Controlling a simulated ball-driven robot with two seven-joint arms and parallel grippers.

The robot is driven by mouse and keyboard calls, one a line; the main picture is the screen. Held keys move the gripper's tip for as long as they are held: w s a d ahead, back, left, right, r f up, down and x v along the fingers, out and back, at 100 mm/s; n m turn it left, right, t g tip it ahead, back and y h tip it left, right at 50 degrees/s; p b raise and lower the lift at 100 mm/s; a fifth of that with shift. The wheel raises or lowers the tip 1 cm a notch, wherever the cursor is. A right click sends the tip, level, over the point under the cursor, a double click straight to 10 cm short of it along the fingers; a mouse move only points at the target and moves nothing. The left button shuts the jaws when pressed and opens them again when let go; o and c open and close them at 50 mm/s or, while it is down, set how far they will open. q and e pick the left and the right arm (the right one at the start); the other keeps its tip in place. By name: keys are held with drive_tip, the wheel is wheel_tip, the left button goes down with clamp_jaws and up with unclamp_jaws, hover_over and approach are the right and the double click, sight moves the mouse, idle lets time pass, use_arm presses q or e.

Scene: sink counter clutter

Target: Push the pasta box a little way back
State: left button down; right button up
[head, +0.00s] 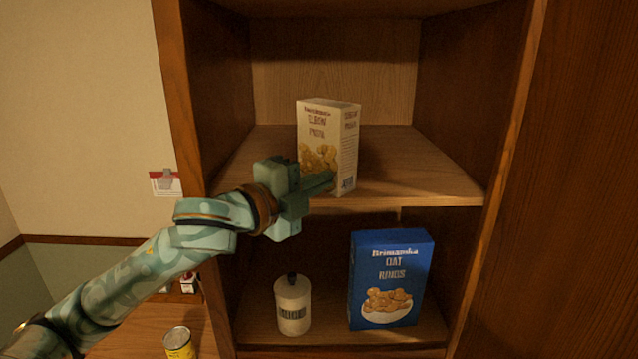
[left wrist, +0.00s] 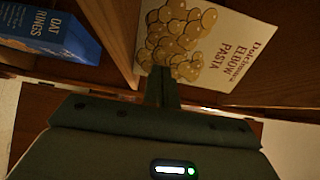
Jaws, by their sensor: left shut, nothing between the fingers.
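The pasta box (head: 320,125), cream with printed pasta shapes, stands upright near the front edge of the upper shelf (head: 420,175). My left gripper (head: 328,182) is shut and empty, with its fingertips at the lower front of the box. The fingers hide part of its lower front face. In the left wrist view the closed fingers (left wrist: 162,75) overlap the printed pasta on the pasta box (left wrist: 210,40). I cannot tell whether they touch it. My right gripper is not in view.
Bare shelf lies behind the box, up to the back panel (head: 335,75). Cabinet side walls stand left and right. On the lower shelf are a blue oat rings box (head: 388,280) and a white bottle (head: 293,305). A yellow can (head: 178,343) stands lower left.

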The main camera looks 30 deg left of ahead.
use_arm(q)
drive_tip(key=shift+d+r, duration=0.15)
drive_tip(key=shift+d, duration=0.3)
drive_tip(key=shift+s+d, duration=0.1)
drive_tip(key=shift+s, duration=0.05)
drive_tip(key=w+a, duration=0.1)
drive_tip(key=w+a+p, duration=0.1)
drive_tip(key=shift+w+a, duration=0.1)
drive_tip(key=shift+w, duration=0.2)
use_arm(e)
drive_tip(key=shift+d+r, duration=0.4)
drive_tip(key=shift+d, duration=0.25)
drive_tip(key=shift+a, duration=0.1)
